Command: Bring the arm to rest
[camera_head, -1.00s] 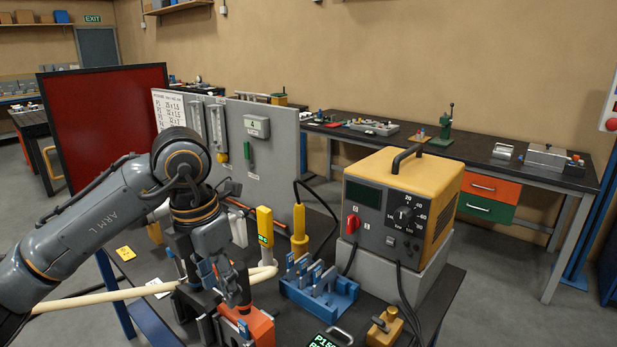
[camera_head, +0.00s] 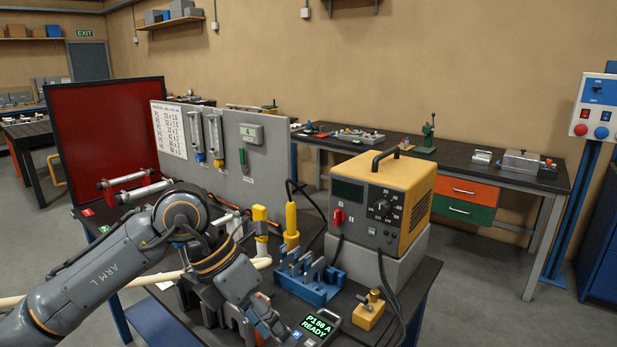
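My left arm (camera_head: 95,280), marked ARM L, comes in from the lower left over the near table. Its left gripper (camera_head: 270,325) points down at the table's front, beside the display unit. The fingers are small and partly cut off or hidden, so I cannot tell whether they are open or shut. My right gripper is not in view.
A yellow power unit (camera_head: 419,200) stands on a grey block, with a blue rack (camera_head: 310,284) before it. A small display (camera_head: 318,328) reads "P156 A READY". A red screen (camera_head: 105,135) and grey panel (camera_head: 240,165) stand behind. Open floor lies right.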

